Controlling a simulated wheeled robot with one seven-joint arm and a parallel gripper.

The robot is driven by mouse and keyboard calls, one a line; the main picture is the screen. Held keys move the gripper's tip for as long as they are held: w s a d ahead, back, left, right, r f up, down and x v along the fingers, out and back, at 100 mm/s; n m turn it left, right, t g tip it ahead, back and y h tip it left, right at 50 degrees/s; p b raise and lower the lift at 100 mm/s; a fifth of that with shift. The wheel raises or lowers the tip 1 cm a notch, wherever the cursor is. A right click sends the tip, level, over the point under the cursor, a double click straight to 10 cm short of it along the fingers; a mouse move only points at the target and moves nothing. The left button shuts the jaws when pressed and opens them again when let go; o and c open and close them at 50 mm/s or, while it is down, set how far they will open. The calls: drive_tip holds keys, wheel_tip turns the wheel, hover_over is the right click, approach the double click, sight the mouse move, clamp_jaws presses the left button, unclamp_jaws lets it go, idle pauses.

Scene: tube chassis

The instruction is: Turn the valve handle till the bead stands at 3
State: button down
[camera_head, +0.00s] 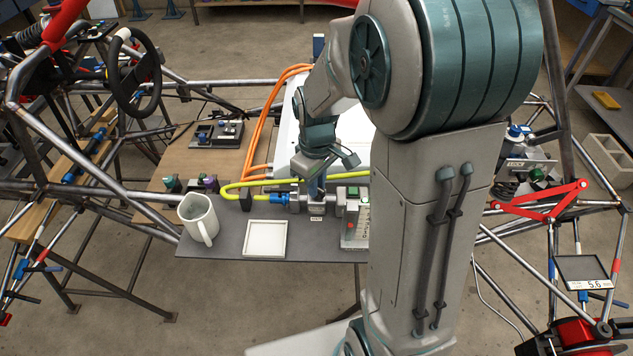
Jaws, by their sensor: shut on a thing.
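My gripper (316,182) reaches down over the top of the valve, shut on the valve handle. The fingers and my wrist hide most of the handle. The bead and the numbers around the valve are too small or hidden, so I cannot tell where the bead stands.
A white mug (199,219) and a square white tray (265,238) stand left of the valve. A yellow hose (243,185) loops close behind. A box with green and red buttons (354,216) stands just right. Chassis tubes (150,234) surround the board.

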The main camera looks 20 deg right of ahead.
drive_tip(key=shift+m, duration=0.8)
drive_tip(key=c, duration=1.4)
unclamp_jaws()
wheel_tip(320, 180, up, 14)
drive_tip(key=b, duration=0.1)
